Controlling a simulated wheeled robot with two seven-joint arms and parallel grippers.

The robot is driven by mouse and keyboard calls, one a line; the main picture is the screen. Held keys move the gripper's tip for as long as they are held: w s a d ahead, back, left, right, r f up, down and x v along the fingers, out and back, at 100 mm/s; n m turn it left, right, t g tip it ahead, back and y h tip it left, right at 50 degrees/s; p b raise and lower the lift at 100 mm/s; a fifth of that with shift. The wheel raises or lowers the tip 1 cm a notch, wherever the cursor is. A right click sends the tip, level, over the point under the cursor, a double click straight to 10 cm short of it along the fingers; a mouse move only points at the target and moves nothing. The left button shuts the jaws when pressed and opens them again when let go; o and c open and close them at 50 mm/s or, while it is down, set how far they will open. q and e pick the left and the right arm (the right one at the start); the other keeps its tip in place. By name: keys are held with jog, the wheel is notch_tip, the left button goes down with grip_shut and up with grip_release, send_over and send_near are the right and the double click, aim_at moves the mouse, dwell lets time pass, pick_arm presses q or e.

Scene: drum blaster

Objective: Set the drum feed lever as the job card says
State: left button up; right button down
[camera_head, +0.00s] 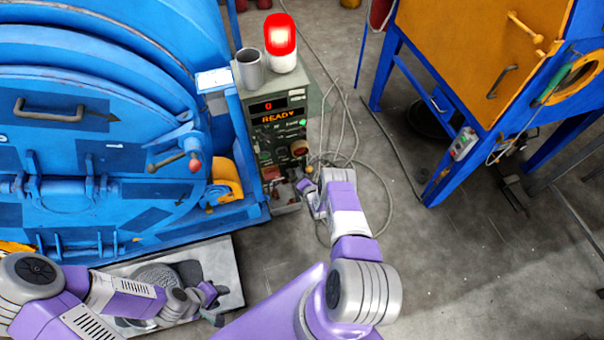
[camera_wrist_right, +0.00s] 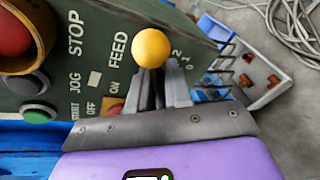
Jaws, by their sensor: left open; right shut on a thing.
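The control box (camera_head: 285,125) stands beside the blue drum machine and its display reads 0 and READY. In the right wrist view, the feed lever has a yellow ball knob (camera_wrist_right: 151,49), beside the FEED label and a 0, 1, 2 scale (camera_wrist_right: 183,60). My right gripper (camera_wrist_right: 162,88) is shut on the lever just below the knob; it shows in the head view (camera_head: 308,188) at the box's lower front. I cannot tell the lever's exact mark. A white card (camera_head: 213,79) lies on the box's left, its print too small to read. My left gripper (camera_head: 217,303) is open and empty.
The blue drum machine (camera_head: 90,100) fills the left. A red lamp (camera_head: 281,35) and grey cup (camera_head: 250,68) top the box. A red button (camera_wrist_right: 14,35) and green button (camera_wrist_right: 37,113) sit near the lever. A blue-orange cabinet (camera_head: 480,60) stands right; cables (camera_head: 345,150) lie on the floor.

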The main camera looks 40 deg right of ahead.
jog(key=shift+r, duration=0.1)
jog(key=c, duration=1.2)
grip_release()
jog(key=shift+o, duration=0.2)
jog(key=p+v, duration=0.2)
jog(key=v, duration=0.5)
jog(key=shift+s, duration=0.25)
jog(key=shift+r, duration=0.1)
